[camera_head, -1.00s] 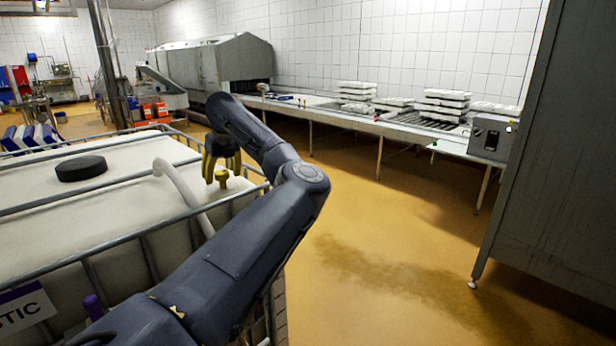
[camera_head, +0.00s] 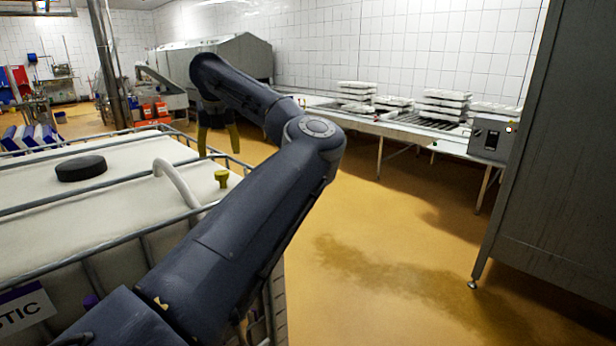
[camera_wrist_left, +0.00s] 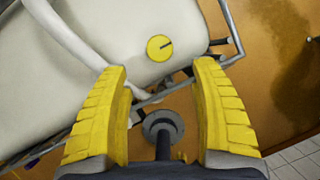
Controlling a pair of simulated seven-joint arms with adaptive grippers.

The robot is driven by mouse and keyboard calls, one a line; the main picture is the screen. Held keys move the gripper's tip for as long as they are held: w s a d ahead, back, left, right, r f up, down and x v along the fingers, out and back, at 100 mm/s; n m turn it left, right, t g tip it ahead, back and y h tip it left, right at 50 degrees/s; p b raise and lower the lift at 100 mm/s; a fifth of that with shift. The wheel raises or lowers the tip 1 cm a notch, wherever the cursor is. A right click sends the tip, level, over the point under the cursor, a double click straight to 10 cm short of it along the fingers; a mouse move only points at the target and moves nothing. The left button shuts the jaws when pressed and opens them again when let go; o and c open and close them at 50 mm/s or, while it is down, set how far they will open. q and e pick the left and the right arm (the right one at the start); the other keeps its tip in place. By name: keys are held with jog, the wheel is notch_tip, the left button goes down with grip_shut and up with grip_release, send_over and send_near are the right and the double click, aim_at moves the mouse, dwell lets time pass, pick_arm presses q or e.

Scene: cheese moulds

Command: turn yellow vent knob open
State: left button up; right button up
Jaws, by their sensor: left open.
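The yellow vent knob (camera_head: 222,178) stands on top of the white tank (camera_head: 120,165) near its right edge, beside a curved white hose. In the left wrist view the knob (camera_wrist_left: 160,48) is a yellow disc with a dark line pointing right and slightly up. My left gripper (camera_head: 218,152) is open and empty, above and behind the knob and apart from it. In the left wrist view its two yellow fingers (camera_wrist_left: 163,90) are spread wide, with the knob beyond their tips. My right gripper is not in view.
A metal cage rail (camera_head: 140,180) runs around the tank top. The white hose (camera_head: 178,184) arches close to the knob's left. A black round lid (camera_head: 81,168) sits farther left. A grey cabinet (camera_head: 540,170) stands at the right, with clear floor between.

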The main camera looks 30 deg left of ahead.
pick_arm(q)
jog(key=v, duration=0.7)
jog(key=s+a+m+g+y, duration=0.1)
jog(key=s+a+g+y, duration=0.1)
jog(key=a+g+y, duration=0.5)
jog(key=w+d+f+m+t+y, duration=0.1)
jog(key=w+d+m+t+y, duration=0.2)
jog(key=w+m+y, duration=0.45)
jog(key=w+d+f+m+t+y, duration=0.25)
jog(key=w+m+y, duration=0.25)
jog(key=w, duration=0.5)
jog(key=w+d+f+m+t+h, duration=0.3)
jog(key=w+d+f+m+t, duration=0.3)
jog(key=f+m+t, duration=0.2)
jog(key=w+d+f+m+t+h, duration=0.4)
jog(key=w+d+f+m+t, duration=0.2)
jog(key=d+f+m+t, duration=0.1)
jog(key=shift+w+f+m+t, duration=0.4)
jog(key=shift+f+m, duration=0.85)
jog(key=shift+f, duration=0.45)
jog(key=shift+h, duration=0.35)
